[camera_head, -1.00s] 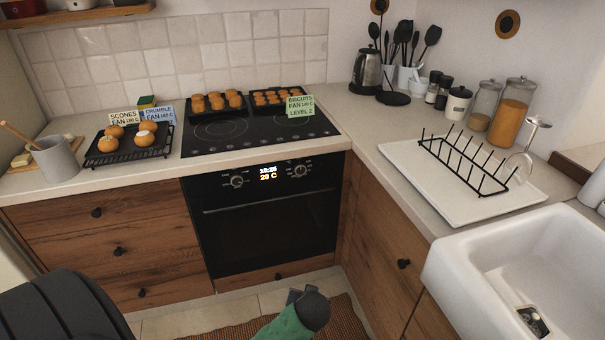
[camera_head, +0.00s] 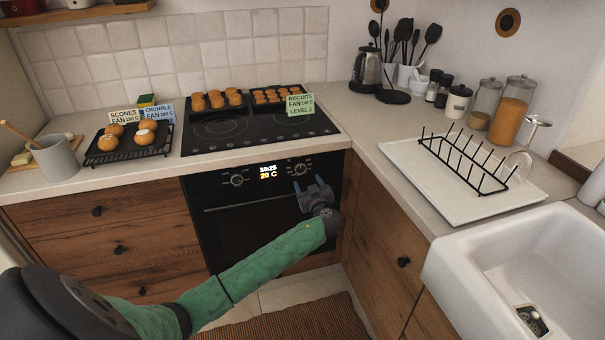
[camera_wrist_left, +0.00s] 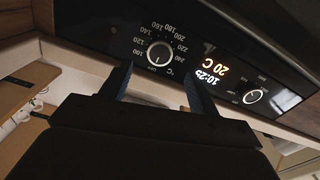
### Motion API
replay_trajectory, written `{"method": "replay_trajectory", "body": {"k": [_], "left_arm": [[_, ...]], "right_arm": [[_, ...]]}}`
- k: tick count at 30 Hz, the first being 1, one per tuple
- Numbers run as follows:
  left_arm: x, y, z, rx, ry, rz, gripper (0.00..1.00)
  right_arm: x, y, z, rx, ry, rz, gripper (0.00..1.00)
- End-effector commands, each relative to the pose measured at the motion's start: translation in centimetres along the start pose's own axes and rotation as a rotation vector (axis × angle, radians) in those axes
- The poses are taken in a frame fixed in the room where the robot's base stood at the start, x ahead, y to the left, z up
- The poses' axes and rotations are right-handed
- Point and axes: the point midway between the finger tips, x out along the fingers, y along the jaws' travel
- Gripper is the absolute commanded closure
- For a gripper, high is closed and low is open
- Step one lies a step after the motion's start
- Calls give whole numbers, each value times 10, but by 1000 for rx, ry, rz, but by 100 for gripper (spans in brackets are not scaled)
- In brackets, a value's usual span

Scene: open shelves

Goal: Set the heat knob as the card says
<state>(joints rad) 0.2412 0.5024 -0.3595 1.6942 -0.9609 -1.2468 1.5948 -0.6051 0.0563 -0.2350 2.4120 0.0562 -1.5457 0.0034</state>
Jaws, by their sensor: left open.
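The heat knob (camera_head: 299,170) is the right one on the black oven's panel. The left wrist view shows it upside down (camera_wrist_left: 160,54), ringed by temperature numbers; its white mark seems to point at OFF. My left gripper (camera_head: 309,185) is open in front of the panel, just below the knob and apart from it. In the wrist view its fingers (camera_wrist_left: 157,75) stand either side of the knob. Cards read Scones (camera_head: 124,117), Crumble (camera_head: 159,113) and Biscuits, Level 2 (camera_head: 300,105), each with a fan temperature too small to read surely. My right gripper is out of view.
The oven display (camera_head: 267,172) shows 20 C and a clock. A second knob (camera_head: 237,180) is left of it. The oven handle (camera_head: 245,204) runs below the panel. The hob (camera_head: 258,130) holds trays of baked goods. A white sink (camera_head: 520,262) is at the right.

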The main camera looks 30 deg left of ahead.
Motion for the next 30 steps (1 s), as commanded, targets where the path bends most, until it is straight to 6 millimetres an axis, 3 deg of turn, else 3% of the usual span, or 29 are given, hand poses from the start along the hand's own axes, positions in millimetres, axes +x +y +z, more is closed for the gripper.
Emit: {"method": "replay_trajectory", "body": {"k": [13,26,30], "left_arm": [[59,0,-2,2,-1,-1,39],[69,-1,0,1,-3,-1,39],[69,-1,0,1,-3,-1,62]], "right_arm": [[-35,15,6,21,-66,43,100],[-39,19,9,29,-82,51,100],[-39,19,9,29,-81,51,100]]}}
